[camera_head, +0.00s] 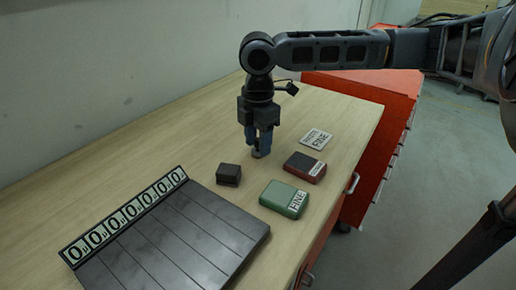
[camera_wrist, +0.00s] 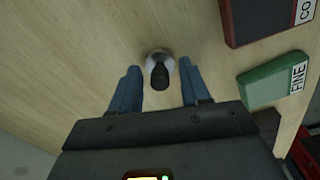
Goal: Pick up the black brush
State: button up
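In the wrist view, a small thing with a dark rounded knob and a paler round base, which looks like the black brush (camera_wrist: 160,74), stands on the table. My gripper (camera_wrist: 161,88) is above it with its two blue fingers apart, one on each side, and a gap shows between each finger and the knob. In the head view, my gripper (camera_head: 262,142) points straight down, and only a brownish lower part of the brush (camera_head: 259,154) shows beneath the fingers. The fingers hide the rest.
Left of my gripper sits a dark brown block (camera_head: 228,175). To the right lie a dark red box (camera_head: 303,166), a green box (camera_head: 283,199) and a grey card (camera_head: 316,139). A black slotted tray (camera_head: 195,240) with number labels lies front left. A wall borders the wooden table (camera_head: 190,140).

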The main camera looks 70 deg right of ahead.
aim_at(258, 138)
grip_shut()
dwell(0.4)
jog(key=shift+r, duration=0.55)
notch_tip(258, 138, up, 2)
jog(key=shift+r+b, duration=0.25)
jog(key=shift+b, duration=0.05)
jog(key=s+d+r+b, duration=0.1)
jog(key=s+d+r, duration=0.6)
jog(key=d, duration=0.2)
jog(key=shift+d+r+b, duration=0.25)
jog(key=shift+b, duration=0.05)
jog(key=c, duration=0.5)
grip_release()
jog(key=shift+w, duration=0.1)
grip_shut()
